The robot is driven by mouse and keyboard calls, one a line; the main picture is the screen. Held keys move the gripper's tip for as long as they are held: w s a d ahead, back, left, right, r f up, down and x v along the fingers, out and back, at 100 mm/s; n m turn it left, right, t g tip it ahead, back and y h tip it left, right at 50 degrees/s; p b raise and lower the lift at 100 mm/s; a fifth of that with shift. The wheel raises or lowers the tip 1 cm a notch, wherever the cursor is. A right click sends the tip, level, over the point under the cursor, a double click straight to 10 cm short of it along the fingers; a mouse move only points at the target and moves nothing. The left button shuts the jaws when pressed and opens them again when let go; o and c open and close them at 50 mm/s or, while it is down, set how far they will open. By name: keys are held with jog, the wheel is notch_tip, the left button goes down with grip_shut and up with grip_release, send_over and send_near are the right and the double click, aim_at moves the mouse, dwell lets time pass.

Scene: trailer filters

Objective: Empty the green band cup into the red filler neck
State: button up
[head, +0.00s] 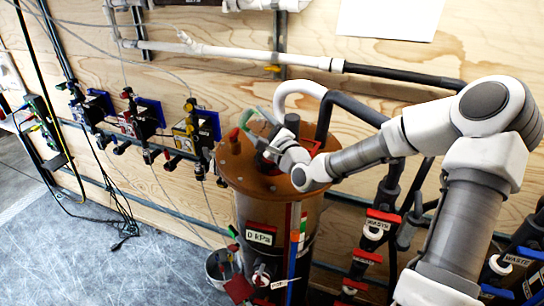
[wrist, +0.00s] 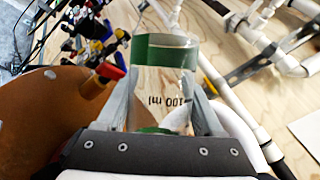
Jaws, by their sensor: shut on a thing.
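My gripper (wrist: 162,95) is shut on the green band cup (wrist: 166,50), a clear cup with a green band and an upside-down "100 ml" mark. In the head view the cup (head: 262,118) is small, looks tilted, and is held above the brown tank lid (head: 238,170). More red shows behind my gripper. I cannot tell which is the red filler neck. The cup's contents cannot be made out.
A white curved pipe (head: 300,87) and a dark hose rise behind the lid. The tank front carries a "0 kPa" label (head: 261,234). Several valves line the wall at left, and red-tagged waste valves (head: 382,217) stand at right. A bucket (head: 217,268) sits on the floor.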

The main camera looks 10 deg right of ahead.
jog(key=shift+d+r, duration=0.1)
jog(key=shift+d, duration=0.05)
dwell(1.0)
jog(key=shift+a+n+g, duration=0.3)
jog(key=shift+a+n, duration=0.05)
jog(key=shift+n, duration=0.05)
jog(key=f+n, duration=0.1)
jog(key=a+n+g, duration=0.1)
jog(key=n, duration=0.1)
jog(key=shift+w+a+f+h, duration=0.1)
jog(key=shift+f+h, duration=0.2)
jog(key=shift+f, duration=0.05)
